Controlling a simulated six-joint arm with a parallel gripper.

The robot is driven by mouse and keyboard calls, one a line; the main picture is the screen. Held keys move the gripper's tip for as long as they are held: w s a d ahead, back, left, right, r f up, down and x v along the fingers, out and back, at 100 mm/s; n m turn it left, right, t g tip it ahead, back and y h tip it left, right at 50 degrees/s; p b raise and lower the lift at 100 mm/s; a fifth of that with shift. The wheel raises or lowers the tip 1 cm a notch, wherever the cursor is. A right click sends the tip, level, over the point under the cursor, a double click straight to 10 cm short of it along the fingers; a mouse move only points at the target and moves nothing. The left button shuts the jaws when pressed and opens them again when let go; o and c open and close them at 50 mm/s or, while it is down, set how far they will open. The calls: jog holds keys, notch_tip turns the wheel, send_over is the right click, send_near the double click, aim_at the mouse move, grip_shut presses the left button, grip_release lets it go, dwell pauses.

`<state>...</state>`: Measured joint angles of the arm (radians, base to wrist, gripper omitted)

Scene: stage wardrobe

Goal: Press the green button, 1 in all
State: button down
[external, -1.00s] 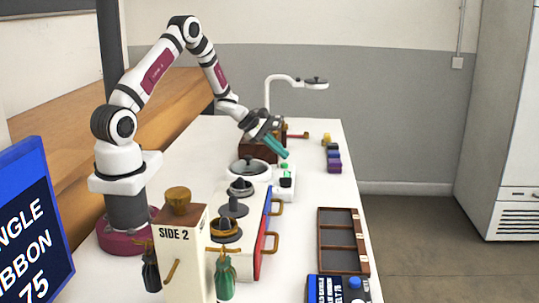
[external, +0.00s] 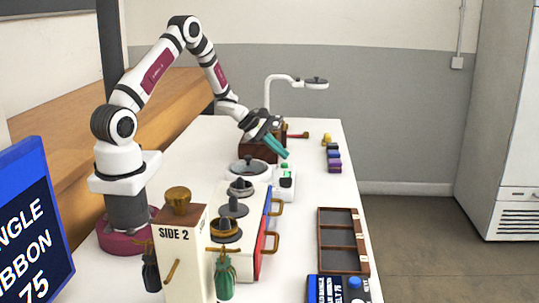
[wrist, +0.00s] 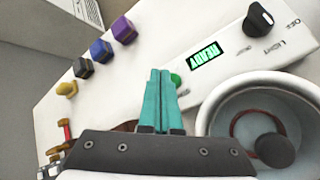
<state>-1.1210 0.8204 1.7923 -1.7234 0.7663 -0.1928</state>
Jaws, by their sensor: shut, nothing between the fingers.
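The green button (wrist: 175,79) sits on a white control panel (wrist: 228,75) with a lit green READY display (wrist: 205,64) and a black knob (wrist: 258,20). In the external view the green button (external: 284,165) shows small, just below my fingertips. My gripper (wrist: 160,71) has its teal fingers shut together and empty. In the wrist view the fingers lie just left of the button and partly cover its edge. In the external view my gripper (external: 287,155) hangs tilted downward above the panel. A small gap shows there; contact with the button cannot be told.
A round grey-rimmed bowl (wrist: 210,125) stands right beside the panel. Several coloured blocks (external: 333,158) line the table's right side. A lamp (external: 296,81) stands behind. A wooden tray (external: 343,208) and a SIDE 2 box (external: 184,260) are nearer the camera.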

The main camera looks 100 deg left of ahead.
aim_at(281, 167)
dwell(0.8)
jog(key=shift+f, duration=0.4)
jog(key=shift+f, duration=0.45)
dwell(0.4)
jog(key=shift+r, duration=0.85)
jog(key=shift+r, duration=2.5)
